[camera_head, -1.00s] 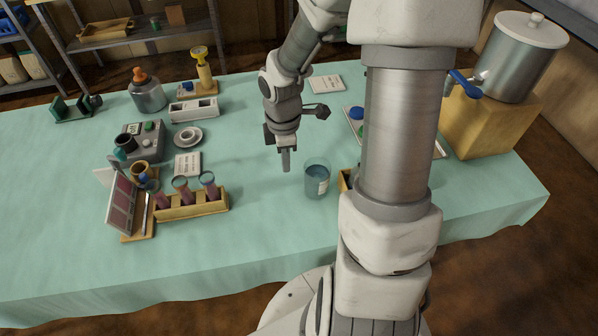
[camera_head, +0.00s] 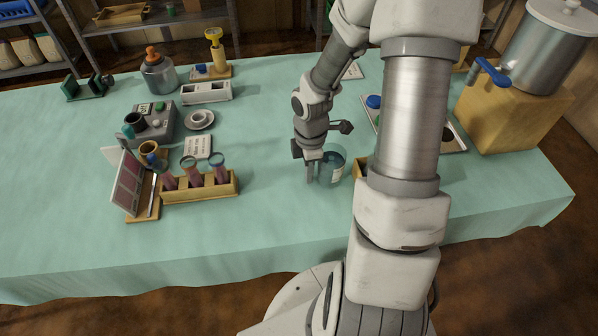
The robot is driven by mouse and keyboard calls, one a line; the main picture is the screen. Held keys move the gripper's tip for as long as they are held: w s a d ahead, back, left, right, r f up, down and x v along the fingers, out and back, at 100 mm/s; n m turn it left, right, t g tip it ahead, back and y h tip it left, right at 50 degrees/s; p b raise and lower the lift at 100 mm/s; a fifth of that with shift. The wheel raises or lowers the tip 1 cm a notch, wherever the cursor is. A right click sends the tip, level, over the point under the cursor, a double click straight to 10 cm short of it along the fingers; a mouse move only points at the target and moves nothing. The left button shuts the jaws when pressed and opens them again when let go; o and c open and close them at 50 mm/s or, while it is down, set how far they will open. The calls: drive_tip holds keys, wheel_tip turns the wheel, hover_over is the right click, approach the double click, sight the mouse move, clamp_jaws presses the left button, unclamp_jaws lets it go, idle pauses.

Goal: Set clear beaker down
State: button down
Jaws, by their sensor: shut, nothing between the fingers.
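The clear beaker (camera_head: 336,171), with blue-tinted contents and a pale label, stands upright on the green cloth right of the wooden tube rack. My gripper (camera_head: 310,178) points down at the beaker's left side, in front of part of it. Its fingers are shut and hold nothing. I cannot tell whether they touch the beaker's wall. The beaker's left edge is partly hidden by my gripper.
The wooden rack (camera_head: 205,190) with dark tubes stands to the left. A small wooden box (camera_head: 360,168) sits close right of the beaker, mostly behind my arm. A metal urn (camera_head: 548,50) stands on a wooden block (camera_head: 510,115). The cloth (camera_head: 275,215) in front is clear.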

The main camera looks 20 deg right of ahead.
sight(326, 170)
drive_tip(key=shift+d, duration=0.35)
drive_tip(key=shift+s, duration=0.1)
drive_tip(key=d+p, duration=0.2)
drive_tip(key=d, duration=0.1)
drive_tip(key=shift+s+d+r, duration=0.15)
drive_tip(key=shift+s+d, duration=0.05)
drive_tip(key=shift+s, duration=0.15)
drive_tip(key=shift+d, duration=0.15)
